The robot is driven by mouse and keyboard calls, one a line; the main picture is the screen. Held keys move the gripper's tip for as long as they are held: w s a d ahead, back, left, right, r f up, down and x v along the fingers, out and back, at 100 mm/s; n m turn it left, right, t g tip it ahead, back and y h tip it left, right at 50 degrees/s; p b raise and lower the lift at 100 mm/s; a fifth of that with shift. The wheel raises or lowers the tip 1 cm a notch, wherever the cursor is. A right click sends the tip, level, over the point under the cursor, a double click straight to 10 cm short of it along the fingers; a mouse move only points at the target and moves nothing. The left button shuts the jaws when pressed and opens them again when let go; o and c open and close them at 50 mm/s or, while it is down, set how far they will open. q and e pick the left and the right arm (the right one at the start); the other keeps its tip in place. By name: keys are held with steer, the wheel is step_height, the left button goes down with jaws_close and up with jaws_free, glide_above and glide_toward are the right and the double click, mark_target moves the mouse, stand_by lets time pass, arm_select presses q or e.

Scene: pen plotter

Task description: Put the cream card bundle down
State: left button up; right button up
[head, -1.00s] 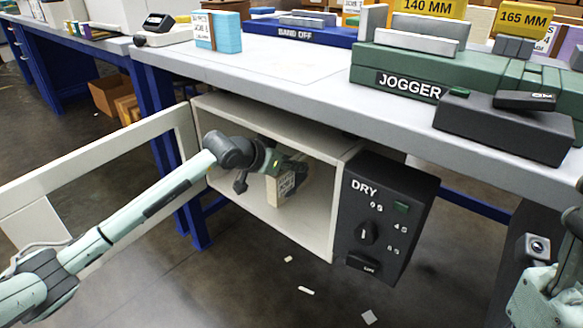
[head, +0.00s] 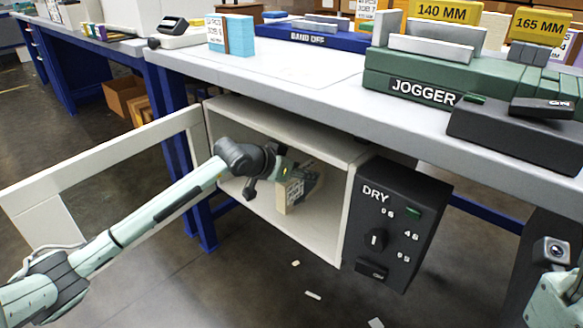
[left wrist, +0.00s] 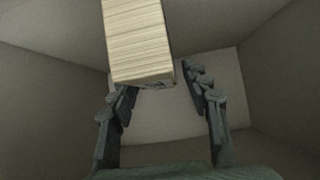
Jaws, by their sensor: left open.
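The cream card bundle (head: 290,195) stands as a pale block with dark print inside the open white cabinet under the bench. In the left wrist view the bundle (left wrist: 138,42) is at the top, its striped page edges toward me, beyond the fingertips and nearer the left finger. My left gripper (left wrist: 160,80) is open, with a wide gap between its fingers; I cannot tell whether one touches the bundle. In the head view the left gripper (head: 297,178) reaches into the cabinet and partly hides the bundle. Only part of my right arm shows at the right edge.
The white cabinet (head: 345,215) has its door (head: 110,160) swung open to the left, beside my left arm. A black DRY control panel (head: 392,228) is fixed at its right. The bench (head: 300,75) above carries the green jogger (head: 425,92). Paper scraps lie on the floor.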

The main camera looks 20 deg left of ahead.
arm_select(q)
steer(key=p+v, duration=0.1)
steer(key=v, duration=1.1)
